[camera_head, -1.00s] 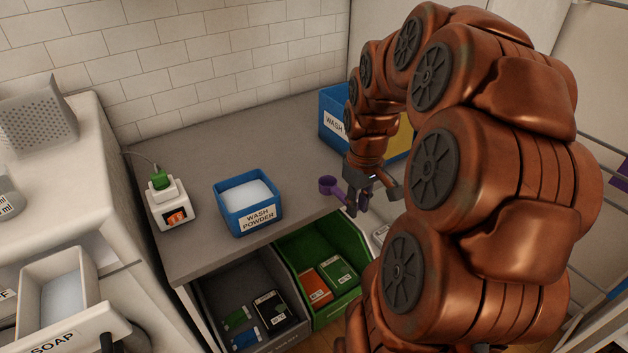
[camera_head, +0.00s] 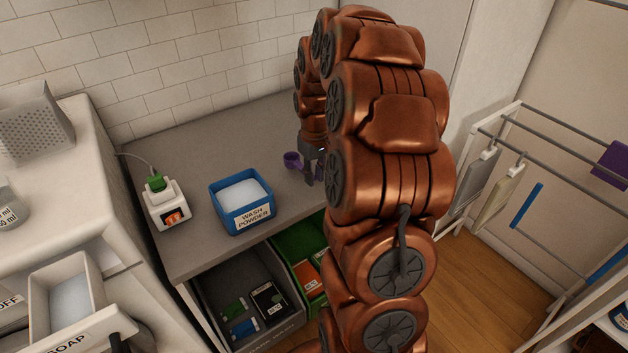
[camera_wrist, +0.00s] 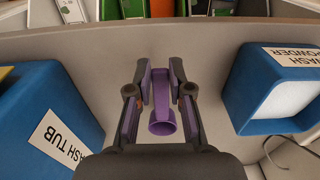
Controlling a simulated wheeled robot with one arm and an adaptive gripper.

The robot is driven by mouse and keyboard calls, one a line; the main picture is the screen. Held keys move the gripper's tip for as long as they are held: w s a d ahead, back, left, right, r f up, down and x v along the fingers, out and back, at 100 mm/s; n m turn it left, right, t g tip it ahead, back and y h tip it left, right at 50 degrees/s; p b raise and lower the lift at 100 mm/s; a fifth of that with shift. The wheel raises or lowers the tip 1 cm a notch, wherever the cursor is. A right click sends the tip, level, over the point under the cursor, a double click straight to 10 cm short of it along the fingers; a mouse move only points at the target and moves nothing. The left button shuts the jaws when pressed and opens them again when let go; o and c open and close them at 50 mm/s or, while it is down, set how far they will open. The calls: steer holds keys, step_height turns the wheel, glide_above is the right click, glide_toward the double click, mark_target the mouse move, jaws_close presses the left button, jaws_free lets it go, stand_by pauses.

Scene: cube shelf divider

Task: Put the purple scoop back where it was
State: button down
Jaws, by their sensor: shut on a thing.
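The purple scoop (camera_head: 292,160) is held in my gripper (camera_head: 314,172) above the grey counter, to the right of the wash powder box. In the wrist view the scoop (camera_wrist: 162,122) lies between the two fingers of my gripper (camera_wrist: 160,82), its handle pinched and its cup toward the palm. The blue wash powder box (camera_head: 243,218), open and filled with white powder, stands on the counter; it also shows at the right of the wrist view (camera_wrist: 262,92). The far part of the scoop's handle is hidden by my gripper in the head view.
A blue wash tub (camera_wrist: 40,100) is at the left of the wrist view; my arm hides it in the head view. A white device with a green plug (camera_head: 167,206) stands on the counter (camera_head: 200,155). Open bins (camera_head: 215,290) sit below the counter's front edge. A drying rack stands right.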

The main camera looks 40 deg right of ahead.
steer(key=shift+f+p, duration=1)
steer(key=shift+f, duration=0.45)
steer(key=shift+w+f, duration=0.1)
steer(key=shift+f, duration=0.2)
steer(key=shift+f, duration=0.2)
steer(key=c, duration=1.1)
jaws_free()
steer(key=shift+o, duration=0.2)
steer(key=shift+r, duration=0.1)
